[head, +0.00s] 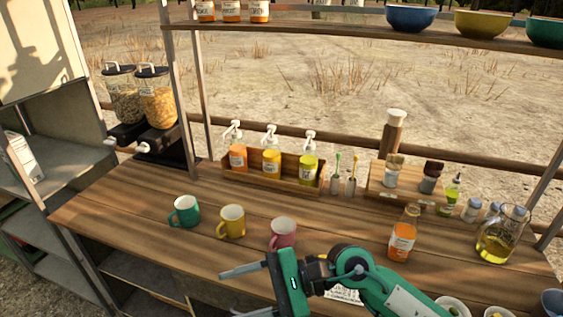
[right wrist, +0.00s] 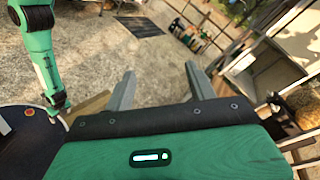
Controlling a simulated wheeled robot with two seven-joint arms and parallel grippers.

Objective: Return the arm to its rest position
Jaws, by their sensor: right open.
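My right gripper (head: 238,275) is at the front edge of the wooden counter, in front of the mugs, with its arm coming in from the lower right. In the right wrist view its two fingers (right wrist: 159,75) are spread apart with nothing between them. A teal mug (head: 185,212), a yellow mug (head: 231,221) and a pink mug (head: 283,233) stand in a row on the counter. The gripper is nearest the pink mug and shows a gap from it.
A wooden box (head: 272,178) of pump bottles stands behind the mugs. An orange bottle (head: 403,236) and an oil jug (head: 499,238) stand to the right. Two cereal dispensers (head: 155,98) are at left. A shelf (head: 330,31) with bowls runs above. The counter's left part is clear.

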